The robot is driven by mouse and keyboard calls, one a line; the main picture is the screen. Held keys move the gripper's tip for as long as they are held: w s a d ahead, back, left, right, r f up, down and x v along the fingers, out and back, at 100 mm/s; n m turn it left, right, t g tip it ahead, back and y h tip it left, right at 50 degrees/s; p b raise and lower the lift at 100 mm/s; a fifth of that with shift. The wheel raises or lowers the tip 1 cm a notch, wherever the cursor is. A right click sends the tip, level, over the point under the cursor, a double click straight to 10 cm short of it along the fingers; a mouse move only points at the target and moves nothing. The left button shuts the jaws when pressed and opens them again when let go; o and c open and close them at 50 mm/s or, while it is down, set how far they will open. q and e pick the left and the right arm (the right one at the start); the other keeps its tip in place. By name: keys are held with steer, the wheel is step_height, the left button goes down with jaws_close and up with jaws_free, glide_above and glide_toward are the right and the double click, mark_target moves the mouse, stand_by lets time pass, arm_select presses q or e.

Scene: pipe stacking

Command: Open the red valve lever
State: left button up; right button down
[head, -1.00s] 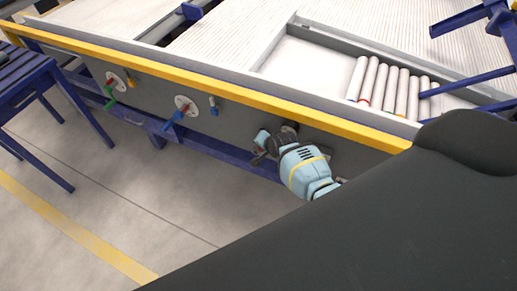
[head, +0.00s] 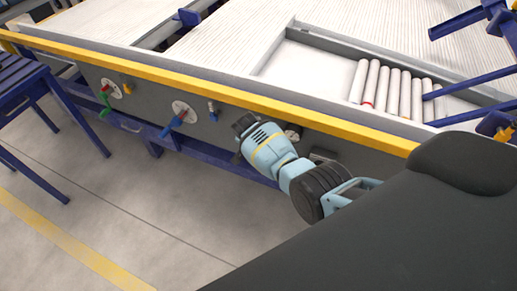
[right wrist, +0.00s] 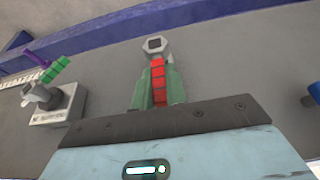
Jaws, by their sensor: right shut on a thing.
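The red valve lever (right wrist: 158,82) shows in the right wrist view, running down from a grey hex nut (right wrist: 154,45) on a dark panel. The two greenish fingers of my right gripper (right wrist: 159,90) lie on either side of it, shut on it. In the head view my right gripper (head: 243,124) is at the panel below the yellow rail, at the end of my light blue wrist. The red lever cannot be made out there; the gripper and wrist hide that area. My left gripper is in neither current view.
Green (head: 105,98) and blue (head: 174,122) levers on round white plates sit left along the dark panel (head: 145,95). A white plate (head: 293,131) shows beside my wrist. Pale pipes (head: 385,88) lie in a tray above. Open floor lies below left.

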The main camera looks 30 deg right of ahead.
arm_select(q)
steer(key=shift+s, duration=0.15)
arm_select(e)
steer(key=shift+r, duration=0.1)
steer(key=c, duration=1.4)
jaws_free()
steer(key=shift+c, duration=0.2)
arm_select(q)
steer(key=r+p, duration=0.1)
steer(key=w+r+p, duration=0.1)
steer(key=r+p, duration=0.1)
steer(key=shift+w+a+r+p, duration=0.1)
steer(key=shift+w+r+p, duration=0.2)
steer(key=shift+r, duration=0.1)
arm_select(e)
steer(key=v, duration=0.7)
steer(key=shift+a+r, duration=0.2)
steer(key=shift+r, duration=0.1)
arm_select(q)
steer(key=shift+s+f, duration=0.1)
arm_select(e)
steer(key=shift+s, duration=0.1)
arm_select(q)
steer(key=shift+w, duration=0.2)
